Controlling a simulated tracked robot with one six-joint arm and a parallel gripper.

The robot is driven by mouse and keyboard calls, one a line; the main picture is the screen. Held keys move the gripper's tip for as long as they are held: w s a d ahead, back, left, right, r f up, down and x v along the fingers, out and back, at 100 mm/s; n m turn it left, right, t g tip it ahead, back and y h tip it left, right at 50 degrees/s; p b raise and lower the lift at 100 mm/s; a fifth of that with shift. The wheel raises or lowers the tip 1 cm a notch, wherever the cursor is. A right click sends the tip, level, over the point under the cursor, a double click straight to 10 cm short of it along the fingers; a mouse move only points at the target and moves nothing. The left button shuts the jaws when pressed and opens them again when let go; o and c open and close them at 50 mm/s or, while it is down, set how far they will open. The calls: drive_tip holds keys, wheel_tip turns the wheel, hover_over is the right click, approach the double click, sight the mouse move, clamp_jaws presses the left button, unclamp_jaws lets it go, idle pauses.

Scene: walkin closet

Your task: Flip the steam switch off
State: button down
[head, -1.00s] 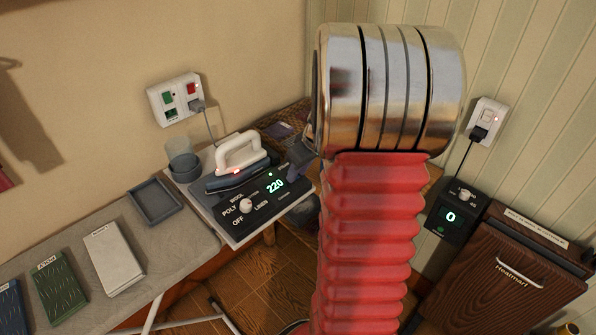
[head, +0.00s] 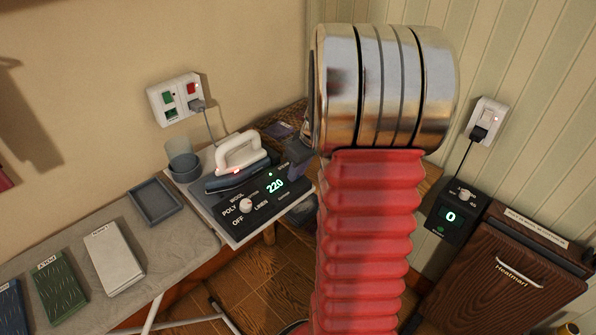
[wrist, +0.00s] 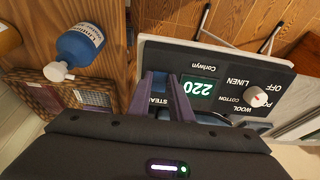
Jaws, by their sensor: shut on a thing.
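The iron station's black control panel (head: 262,200) shows a green 220 and a white dial; it also shows in the wrist view (wrist: 225,88). The STEAM label (wrist: 158,101) is partly visible between the purple fingers of my gripper (wrist: 165,84). The fingers are over the panel's edge by that label, shut on the steam switch. The switch itself is hidden by the fingers, so its position cannot be told. In the head view my gripper (head: 298,150) is at the panel's far right corner, partly hidden by my arm.
A white-handled iron (head: 240,158) rests on the station behind the panel. A wall outlet (head: 175,99) feeds its cord. A blue bottle (wrist: 80,43) stands near my gripper.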

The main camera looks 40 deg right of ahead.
drive_tip(key=shift+w+a+r+g, duration=0.1)
drive_tip(key=shift+w+g, duration=0.1)
drive_tip(key=shift+g, duration=0.4)
drive_tip(key=shift+w+r+g, duration=0.1)
drive_tip(key=shift+w+g, duration=0.1)
drive_tip(key=shift+g, duration=0.4)
drive_tip(key=c, duration=1.9)
unclamp_jaws()
drive_tip(key=shift+o, duration=0.2)
wheel_tip(320, 180, up, 14)
drive_tip(key=s, duration=0.2)
drive_tip(key=shift+f, duration=0.2)
drive_tip(key=shift+w, duration=0.1)
